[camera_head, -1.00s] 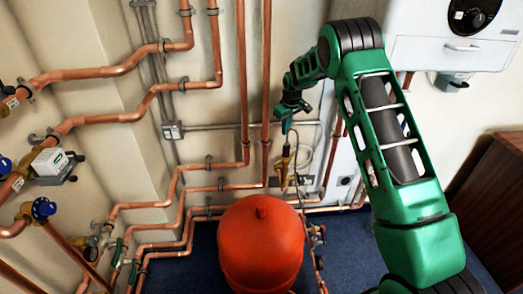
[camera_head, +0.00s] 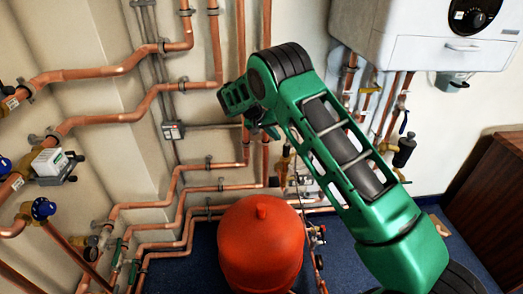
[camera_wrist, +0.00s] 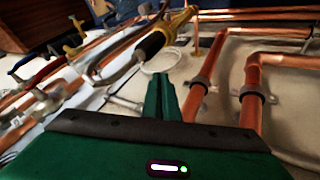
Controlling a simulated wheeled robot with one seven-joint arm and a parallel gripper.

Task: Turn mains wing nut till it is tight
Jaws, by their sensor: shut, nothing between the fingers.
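I cannot make out a wing nut for certain in either view. My gripper (camera_wrist: 160,88) shows in the wrist view as green fingers close together, with nothing held between them. In the head view the arm's bent links largely hide it, in front of the wall pipes. Beyond the fingertips in the wrist view is a brass-yellow fitting with a black section (camera_wrist: 164,36), apart from the fingers. A brass fitting also hangs by the pipes in the head view (camera_head: 283,166). Small coloured valve handles, one of them red (camera_wrist: 42,73), lie left in the wrist view.
A red round vessel (camera_head: 260,245) stands on the blue floor below the arm. Copper pipes (camera_head: 110,117) run along the walls, with clips standing out. A white boiler (camera_head: 430,50) hangs at upper right above pipes and valves. A brown cabinet (camera_head: 490,200) stands at right.

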